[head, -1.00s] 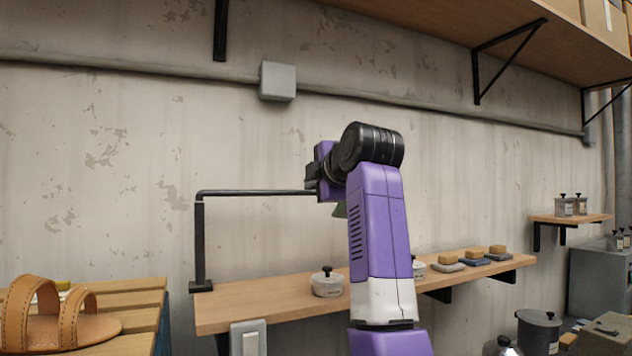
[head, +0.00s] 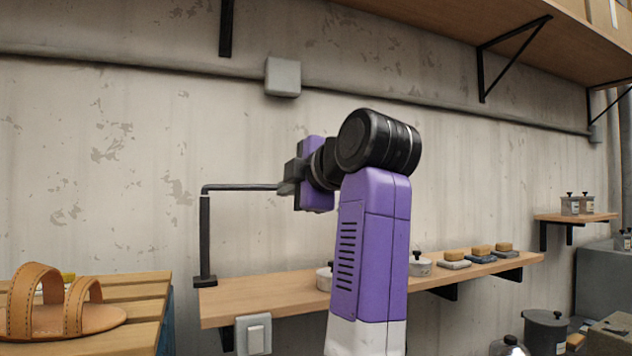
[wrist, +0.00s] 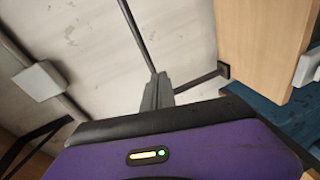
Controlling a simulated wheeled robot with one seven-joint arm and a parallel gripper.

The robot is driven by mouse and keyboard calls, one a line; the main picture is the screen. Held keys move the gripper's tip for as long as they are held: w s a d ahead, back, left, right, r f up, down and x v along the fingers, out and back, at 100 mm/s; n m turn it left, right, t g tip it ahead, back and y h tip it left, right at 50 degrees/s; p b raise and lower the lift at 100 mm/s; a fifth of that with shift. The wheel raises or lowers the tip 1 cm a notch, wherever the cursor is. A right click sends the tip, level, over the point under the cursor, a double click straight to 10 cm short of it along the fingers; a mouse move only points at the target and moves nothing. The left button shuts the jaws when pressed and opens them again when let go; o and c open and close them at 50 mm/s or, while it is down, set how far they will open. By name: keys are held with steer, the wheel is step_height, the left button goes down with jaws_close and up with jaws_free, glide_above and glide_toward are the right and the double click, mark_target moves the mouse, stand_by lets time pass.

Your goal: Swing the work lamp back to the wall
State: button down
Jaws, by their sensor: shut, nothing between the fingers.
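The work lamp has a black post (head: 204,240) standing at the left end of the wall shelf, with a thin black horizontal arm (head: 240,187) running right from its top. The lamp's head is out of sight, apparently behind my gripper or arm. My gripper (head: 287,188) is shut and empty, at the visible right end of the lamp arm; I cannot tell whether it touches. In the wrist view my gripper's grey fingers (wrist: 157,92) are together. A thin dark rod (wrist: 136,35), seemingly the lamp's arm, meets them in the picture, and the post (wrist: 200,80) shows behind.
The wooden shelf (head: 240,302) carries lidded pots (head: 420,266) and several brushes or blocks. A switch plate (head: 253,334) is below its front edge. A sandal (head: 60,310) lies on a slatted bench at left. A junction box (head: 283,77) is on the wall; the wall around the lamp is otherwise bare.

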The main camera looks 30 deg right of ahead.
step_height(320, 180, down, 5)
steer(key=s+a+m+t+p, duration=0.2)
steer(key=m, duration=0.7)
steer(key=s+d+r+m+t+h, duration=0.1)
steer(key=s+d+m+t+h, duration=0.15)
steer(key=d+m+h, duration=0.45)
steer(key=w+d+r+m+p, duration=0.1)
steer(key=w+d+p, duration=0.1)
steer(key=w, duration=0.4)
steer(key=w+d+r+m+y+p, duration=0.1)
steer(key=w+d+r+m+p, duration=0.1)
steer(key=w+p, duration=0.2)
steer(key=w, duration=0.2)
steer(key=shift+w+y, duration=0.3)
steer(key=shift+g, duration=0.25)
steer(key=w+n+y+b, duration=0.1)
steer(key=y, duration=0.1)
steer(key=w+d+n+y+b, duration=0.1)
steer(key=w+y+b, duration=0.1)
steer(key=y, duration=0.1)
steer(key=shift+w, duration=0.2)
steer(key=shift+a+r+n, duration=0.1)
steer(key=shift+r+n, duration=0.1)
steer(key=shift+n, duration=0.1)
